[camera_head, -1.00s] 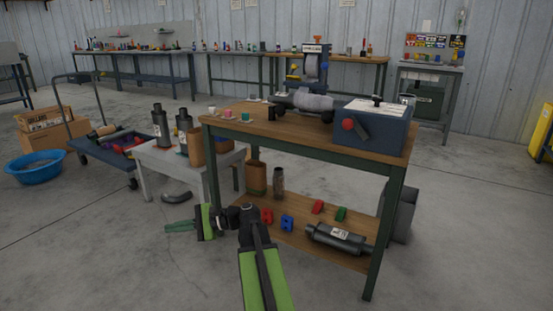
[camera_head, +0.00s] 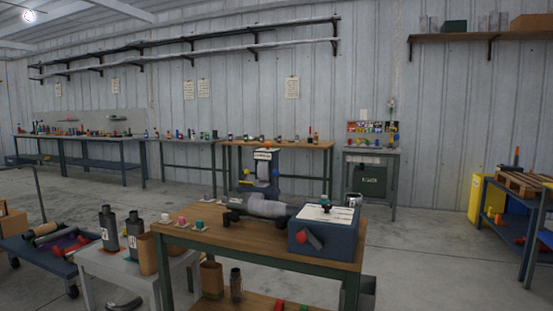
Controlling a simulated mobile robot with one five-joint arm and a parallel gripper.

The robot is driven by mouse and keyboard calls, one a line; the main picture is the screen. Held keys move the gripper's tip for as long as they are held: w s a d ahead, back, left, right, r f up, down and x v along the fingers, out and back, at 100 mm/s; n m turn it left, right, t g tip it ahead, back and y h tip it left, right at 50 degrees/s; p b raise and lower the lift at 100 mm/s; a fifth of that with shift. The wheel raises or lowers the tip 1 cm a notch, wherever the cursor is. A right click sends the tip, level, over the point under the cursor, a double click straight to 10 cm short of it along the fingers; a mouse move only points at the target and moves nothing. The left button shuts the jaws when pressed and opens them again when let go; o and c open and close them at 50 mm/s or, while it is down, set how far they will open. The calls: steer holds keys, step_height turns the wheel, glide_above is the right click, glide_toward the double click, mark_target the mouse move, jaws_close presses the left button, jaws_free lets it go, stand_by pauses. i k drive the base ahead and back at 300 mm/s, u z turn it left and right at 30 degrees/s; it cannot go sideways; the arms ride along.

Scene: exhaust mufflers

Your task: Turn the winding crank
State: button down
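The winding crank (camera_head: 313,240) is on the front face of a blue-grey box (camera_head: 336,244). The box stands at the right end of a wooden-topped workbench (camera_head: 250,237) with a dark green frame. The box's top is pale, with a small dark knob (camera_head: 326,207) on it. My gripper is not in view.
A grey cylindrical muffler (camera_head: 266,207) lies on the bench left of the box. A small table (camera_head: 92,262) with dark canisters stands at left, beside a cart (camera_head: 38,247). Open floor lies right of the bench; a shelf unit (camera_head: 533,235) stands at far right.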

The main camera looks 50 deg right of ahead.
mark_target(301, 237)
steer(key=z, duration=4.9)
steer(key=i, duration=0.1)
steer(key=u, duration=3.15)
steer(key=k, duration=0.85)
steer(key=u, duration=0.15)
steer(key=i, duration=0.85)
steer(key=z, duration=0.05)
